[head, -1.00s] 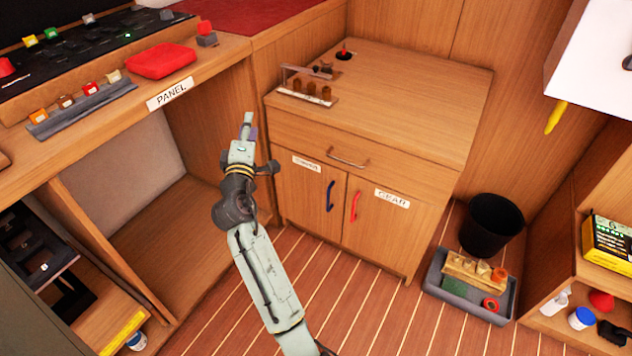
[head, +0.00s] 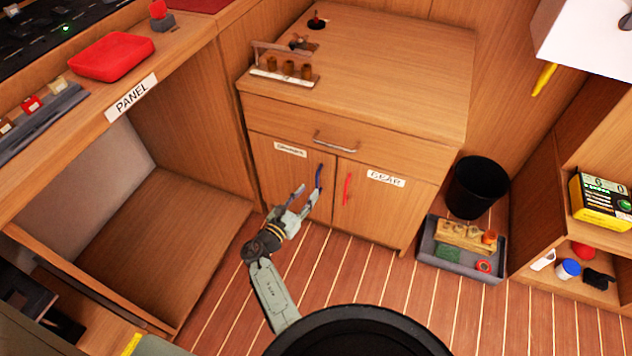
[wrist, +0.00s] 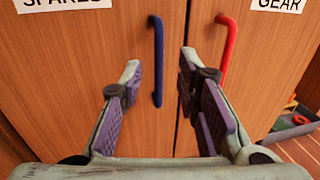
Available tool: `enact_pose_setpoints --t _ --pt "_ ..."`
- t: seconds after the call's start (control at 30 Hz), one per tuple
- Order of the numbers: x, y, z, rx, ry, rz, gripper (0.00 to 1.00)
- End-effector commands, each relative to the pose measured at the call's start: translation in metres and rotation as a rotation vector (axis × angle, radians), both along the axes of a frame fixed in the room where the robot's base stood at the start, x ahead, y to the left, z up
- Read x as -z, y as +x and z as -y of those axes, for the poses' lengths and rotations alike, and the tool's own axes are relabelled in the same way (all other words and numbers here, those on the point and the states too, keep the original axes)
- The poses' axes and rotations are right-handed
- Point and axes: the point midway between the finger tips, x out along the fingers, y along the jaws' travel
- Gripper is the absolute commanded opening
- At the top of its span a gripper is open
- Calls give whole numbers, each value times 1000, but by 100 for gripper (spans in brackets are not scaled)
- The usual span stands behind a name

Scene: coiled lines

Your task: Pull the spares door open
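The spares door (head: 283,178) is the left of two shut cupboard doors; its label reads SPARES in the wrist view (wrist: 60,3). Its blue upright handle (head: 319,178) sits near the door's right edge and also shows in the wrist view (wrist: 157,60). My gripper (head: 308,200) is in front of the lower part of this door, just below and left of the blue handle in the head view. In the wrist view my gripper (wrist: 158,82) is open, with the blue handle beyond and between its spread fingers, apart from both.
The gear door (head: 375,210) with its red handle (head: 347,189) is close on the right. A drawer with a metal handle (head: 336,144) is above. A grey tray (head: 455,266) and a black bin (head: 477,187) stand right of the cabinet. The striped floor in front is clear.

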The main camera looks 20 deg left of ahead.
Motion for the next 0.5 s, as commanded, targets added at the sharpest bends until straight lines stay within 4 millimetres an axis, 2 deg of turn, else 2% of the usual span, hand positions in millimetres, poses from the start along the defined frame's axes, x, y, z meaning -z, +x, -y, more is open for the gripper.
enact_pose_setpoints --t 0.1,0.2,0.33,0.5 --pt "3 24 6 2 1 1 30" --pt "3 40 9 0 2 0 30" --pt "2 55 13 0 3 1 30" --pt "0 64 15 -1 3 0 30"
